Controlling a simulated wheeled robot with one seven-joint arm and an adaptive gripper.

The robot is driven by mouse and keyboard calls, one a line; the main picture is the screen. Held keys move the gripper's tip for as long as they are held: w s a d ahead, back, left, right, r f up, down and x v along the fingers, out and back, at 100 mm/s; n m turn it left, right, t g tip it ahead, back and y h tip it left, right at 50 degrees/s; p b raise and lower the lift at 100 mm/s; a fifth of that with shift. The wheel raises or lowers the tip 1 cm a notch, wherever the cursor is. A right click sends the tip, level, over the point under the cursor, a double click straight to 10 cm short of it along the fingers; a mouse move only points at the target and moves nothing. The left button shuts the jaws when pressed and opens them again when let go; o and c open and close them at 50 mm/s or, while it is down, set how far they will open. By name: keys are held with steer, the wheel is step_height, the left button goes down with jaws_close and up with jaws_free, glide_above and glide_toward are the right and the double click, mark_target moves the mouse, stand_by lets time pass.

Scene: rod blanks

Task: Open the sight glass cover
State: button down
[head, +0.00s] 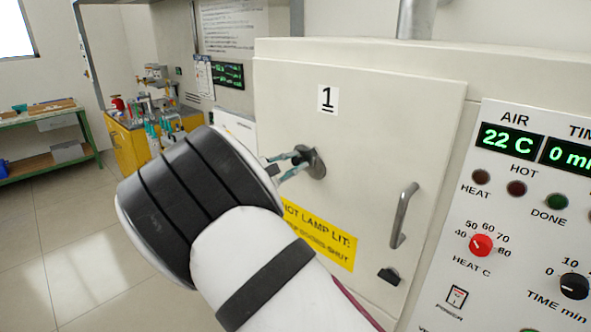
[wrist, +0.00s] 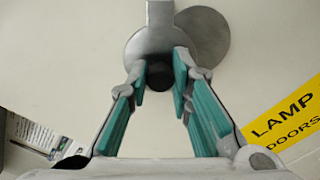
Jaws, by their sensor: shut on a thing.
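The sight glass cover (head: 317,164) is a small grey metal disc on the cream door marked 1 (head: 370,120). In the wrist view the cover (wrist: 150,42) has a flat bar at its top and a dark round knob (wrist: 159,76) standing out towards me. My gripper (head: 290,164) is at the cover, and its teal-padded fingers (wrist: 160,78) are shut on the knob from both sides. A second, darker grey round shape (wrist: 208,38) shows partly behind the cover on the right; I cannot tell whether it is the glass or a shadow.
A door handle (head: 403,215) stands out right of the cover, above a small black catch (head: 388,276). A yellow lamp label (head: 325,236) lies below, partly behind my arm. The control panel (head: 530,220) is at the right. A yellow cabinet (head: 130,145) and green bench stand at the left.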

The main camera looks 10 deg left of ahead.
steer(key=shift+w+a+r+m+b, duration=0.15)
steer(key=shift+r+m+b, duration=0.25)
steer(key=shift+m, duration=0.9)
steer(key=shift+w+a+r+m+b, duration=0.2)
steer(key=shift+r+m, duration=0.35)
steer(key=shift+m, duration=0.75)
steer(key=shift+s, duration=0.1)
steer(key=c, duration=1.4)
jaws_free()
steer(key=shift+c, duration=0.2)
steer(key=v, duration=1.2)
